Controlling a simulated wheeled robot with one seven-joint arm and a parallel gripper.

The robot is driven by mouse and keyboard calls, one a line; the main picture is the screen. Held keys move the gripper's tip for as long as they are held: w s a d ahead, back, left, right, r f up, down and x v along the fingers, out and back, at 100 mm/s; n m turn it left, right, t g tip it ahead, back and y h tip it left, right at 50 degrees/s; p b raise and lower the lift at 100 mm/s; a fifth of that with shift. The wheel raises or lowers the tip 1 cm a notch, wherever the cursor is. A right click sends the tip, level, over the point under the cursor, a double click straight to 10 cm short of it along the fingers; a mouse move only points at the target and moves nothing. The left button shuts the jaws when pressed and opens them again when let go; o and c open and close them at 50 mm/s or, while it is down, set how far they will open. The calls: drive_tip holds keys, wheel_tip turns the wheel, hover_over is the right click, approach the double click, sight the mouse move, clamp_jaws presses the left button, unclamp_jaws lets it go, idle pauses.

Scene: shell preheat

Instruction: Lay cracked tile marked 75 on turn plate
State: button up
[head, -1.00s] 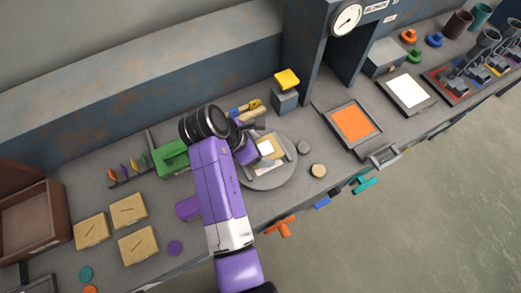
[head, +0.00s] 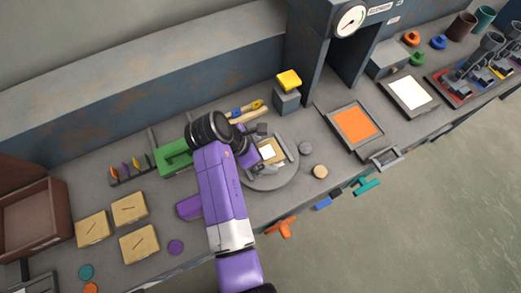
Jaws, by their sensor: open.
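The round grey turn plate (head: 287,178) is at the middle of the bench in the head view. A tan tile with a white patch (head: 270,151) shows on or just above the plate, partly hidden by my gripper; I cannot tell if it touches the plate. My gripper (head: 269,152) is over the plate at this tile, with its jaws open. Three tan tiles with dark crack lines lie at left: one upper (head: 129,209), one left (head: 92,229), one lower (head: 139,244). No number is readable on any tile.
A grey block with a yellow top (head: 288,80) stands behind the plate. A framed orange panel (head: 356,123) and a gauge press (head: 350,20) are to the right. A round tan disc (head: 320,171) lies beside the plate. A green block (head: 174,160) is left of my wrist.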

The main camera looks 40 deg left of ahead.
drive_tip(key=b+v, duration=0.1)
drive_tip(key=v, duration=1.1)
drive_tip(key=shift+r, duration=0.1)
